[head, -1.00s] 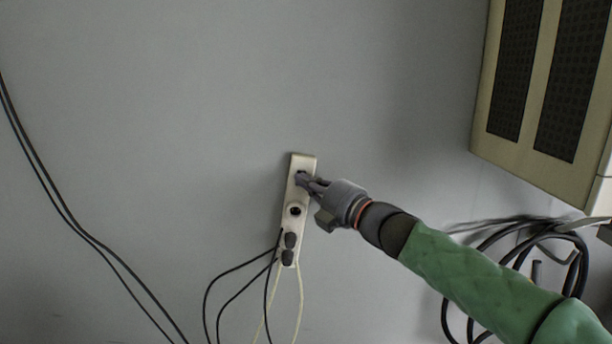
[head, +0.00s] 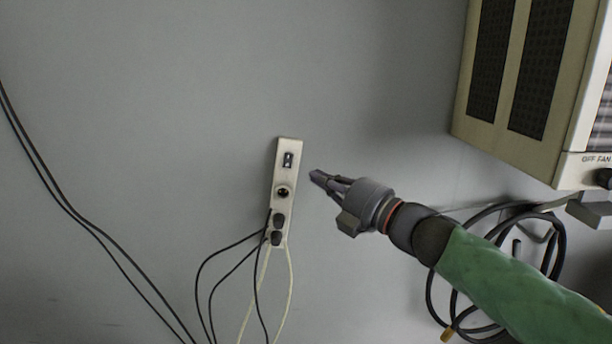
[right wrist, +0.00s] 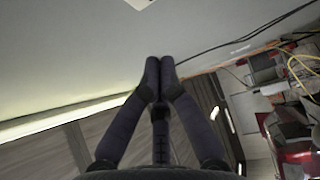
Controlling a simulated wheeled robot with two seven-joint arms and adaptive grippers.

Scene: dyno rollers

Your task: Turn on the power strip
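The white power strip (head: 285,175) is fixed upright on the grey wall in the head view, tilted slightly. A dark rocker switch (head: 288,160) shows uncovered near its top. Below it is an empty round socket (head: 283,192), and two black plugs (head: 278,228) sit in the lower part. My right gripper (head: 316,176) is to the right of the strip, apart from it, pointing toward its upper half. In the right wrist view its two fingertips (right wrist: 159,72) are together with nothing between them. My left gripper is in neither view.
A beige cabinet (head: 560,165) with dark grilles stands at the upper right. Coiled black cables (head: 545,290) hang below it. Cords (head: 205,285) run down from the plugs, and more black cables (head: 70,215) cross the wall at left. The wall around the strip is clear.

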